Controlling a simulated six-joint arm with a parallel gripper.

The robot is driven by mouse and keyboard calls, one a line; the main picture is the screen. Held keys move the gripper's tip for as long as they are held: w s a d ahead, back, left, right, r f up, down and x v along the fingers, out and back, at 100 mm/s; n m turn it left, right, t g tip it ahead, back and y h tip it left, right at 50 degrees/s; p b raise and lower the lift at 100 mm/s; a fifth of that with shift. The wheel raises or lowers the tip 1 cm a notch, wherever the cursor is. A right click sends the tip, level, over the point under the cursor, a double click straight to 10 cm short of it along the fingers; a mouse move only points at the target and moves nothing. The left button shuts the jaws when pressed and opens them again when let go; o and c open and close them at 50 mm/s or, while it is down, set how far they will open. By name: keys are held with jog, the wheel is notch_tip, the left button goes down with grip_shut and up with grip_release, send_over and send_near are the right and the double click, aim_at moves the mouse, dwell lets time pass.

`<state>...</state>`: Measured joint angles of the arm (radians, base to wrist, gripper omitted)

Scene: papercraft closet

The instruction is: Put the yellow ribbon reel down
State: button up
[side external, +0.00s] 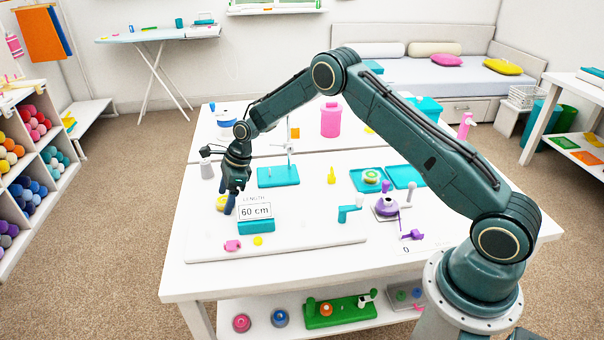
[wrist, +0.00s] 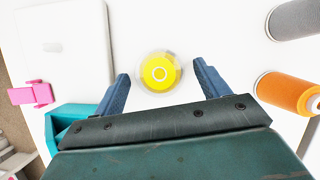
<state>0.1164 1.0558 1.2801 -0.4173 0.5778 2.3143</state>
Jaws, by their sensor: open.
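My gripper is open and empty. In the side view the reel (side external: 221,203) sits at the left of the white work board, partly hidden behind my gripper (side external: 236,205), which points down close beside it.
A teal stand with a "60 cm" card (side external: 256,218) is close in front of my gripper. A teal block with a post (side external: 279,177) stands behind it. An orange cylinder (wrist: 288,93) and a grey one (wrist: 297,20) are at the right in the wrist view. A pink piece (wrist: 31,94) lies left.

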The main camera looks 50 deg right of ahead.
jog(key=v, duration=1.2)
dwell(0.5)
jog(key=s+a+r+n+t+h, duration=0.2)
jog(key=s+r+n, duration=1)
jog(key=s+r, duration=0.65)
jog(key=s+n+t+h, duration=0.1)
jog(key=s+n, duration=1.1)
jog(key=s, duration=1.1)
jog(key=shift+d+r+n+h, duration=0.2)
jog(key=shift+r+n+h, duration=0.1)
jog(key=shift+r+n, duration=0.15)
